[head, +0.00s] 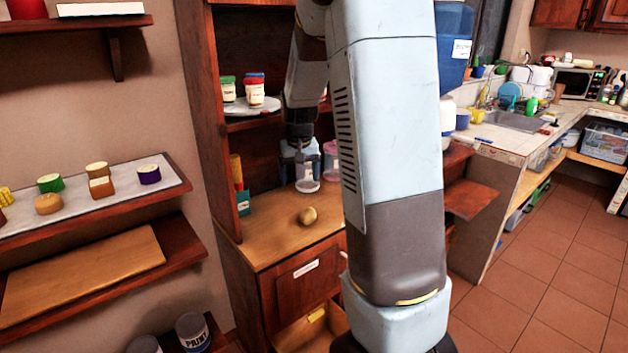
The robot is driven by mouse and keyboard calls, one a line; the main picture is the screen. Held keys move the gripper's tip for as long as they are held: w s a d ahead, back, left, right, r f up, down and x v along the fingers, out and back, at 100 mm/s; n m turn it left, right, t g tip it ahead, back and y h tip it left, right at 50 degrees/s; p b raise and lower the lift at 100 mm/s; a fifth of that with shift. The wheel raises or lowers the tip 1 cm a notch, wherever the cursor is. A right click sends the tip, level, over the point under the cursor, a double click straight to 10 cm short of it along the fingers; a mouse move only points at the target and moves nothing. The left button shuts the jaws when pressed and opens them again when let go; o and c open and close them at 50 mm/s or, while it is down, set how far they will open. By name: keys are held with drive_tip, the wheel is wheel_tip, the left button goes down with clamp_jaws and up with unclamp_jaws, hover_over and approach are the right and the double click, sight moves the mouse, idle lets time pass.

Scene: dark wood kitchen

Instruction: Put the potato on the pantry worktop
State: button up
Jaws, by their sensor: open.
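The potato (308,216) is small, round and brown. It lies on the wooden pantry worktop (275,238), toward its front edge. My gripper (300,156) points down above the back part of the worktop, behind the potato and apart from it. The gripper is open. A clear jar (307,180) stands on the worktop just below the gripper. I cannot tell whether the fingers touch the jar. My own arm hides the right part of the pantry.
A pink-tinted jar (331,160) stands beside the clear one. Small boxes (241,190) stand at the worktop's left side. A shelf above holds small jars (254,92). An open drawer (312,330) sits below. Wall shelves (100,195) are at left; tiled floor (545,270) is clear at right.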

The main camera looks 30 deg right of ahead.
drive_tip(key=s+a+r+n+t+y, duration=0.15)
drive_tip(key=s+a+r, duration=0.35)
drive_tip(key=s+r, duration=0.8)
drive_tip(key=s+a+r+t, duration=0.1)
drive_tip(key=s+a, duration=0.1)
drive_tip(key=s, duration=0.6)
drive_tip(key=s+a+n+t, duration=0.1)
drive_tip(key=s+a, duration=0.2)
drive_tip(key=s, duration=0.5)
drive_tip(key=shift+a+r+h, duration=0.25)
drive_tip(key=shift+r+h, duration=0.1)
drive_tip(key=shift+c, duration=0.2)
